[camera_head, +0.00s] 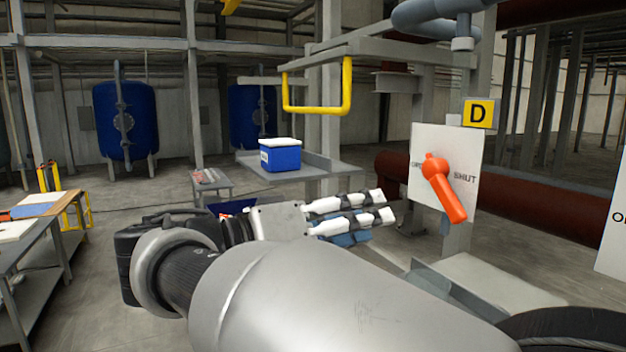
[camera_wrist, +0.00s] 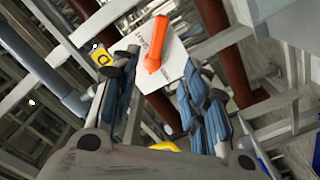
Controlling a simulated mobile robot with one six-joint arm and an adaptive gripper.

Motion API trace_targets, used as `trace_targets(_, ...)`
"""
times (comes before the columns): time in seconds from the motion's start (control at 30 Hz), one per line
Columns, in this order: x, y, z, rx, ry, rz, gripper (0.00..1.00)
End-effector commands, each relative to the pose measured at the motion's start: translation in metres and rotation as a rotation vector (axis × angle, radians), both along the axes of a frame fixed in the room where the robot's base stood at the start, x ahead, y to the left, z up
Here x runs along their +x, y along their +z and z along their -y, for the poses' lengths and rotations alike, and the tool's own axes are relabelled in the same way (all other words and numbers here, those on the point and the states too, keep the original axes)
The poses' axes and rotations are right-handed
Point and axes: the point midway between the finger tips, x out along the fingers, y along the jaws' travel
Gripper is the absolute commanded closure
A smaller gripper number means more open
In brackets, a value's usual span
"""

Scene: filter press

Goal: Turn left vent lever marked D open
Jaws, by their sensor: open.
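The orange-red vent lever (camera_head: 450,195) is mounted on a white plate (camera_head: 470,150) below a yellow sign marked D (camera_head: 478,113). Its handle slants down and right from the pivot, beside the word SHUT. On the plate's left, another word is partly covered by the lever. My gripper (camera_head: 385,206) is left of the plate, fingers pointing right, open and apart from the lever. In the wrist view the lever (camera_wrist: 153,45) shows beyond and between the open fingers, with the D sign (camera_wrist: 101,58) to the left. Nothing is between the fingers.
A yellow U-shaped bar (camera_head: 318,110) hangs above and behind my gripper. A blue cooler box (camera_head: 280,157) stands on a grey shelf behind. Another white panel (camera_head: 612,225) is cut off at the right edge. A grey ledge (camera_head: 490,280) lies below the plate.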

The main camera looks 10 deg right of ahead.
Motion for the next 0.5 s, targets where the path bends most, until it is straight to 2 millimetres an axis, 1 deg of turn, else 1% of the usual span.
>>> trace_targets(0.17, 0.007, 0.0, 0.024, -0.001, -0.006, -0.001, 0.58)
trace_targets(0.5, 0.032, 0.001, 0.094, -0.001, -0.007, -0.004, 0.58)
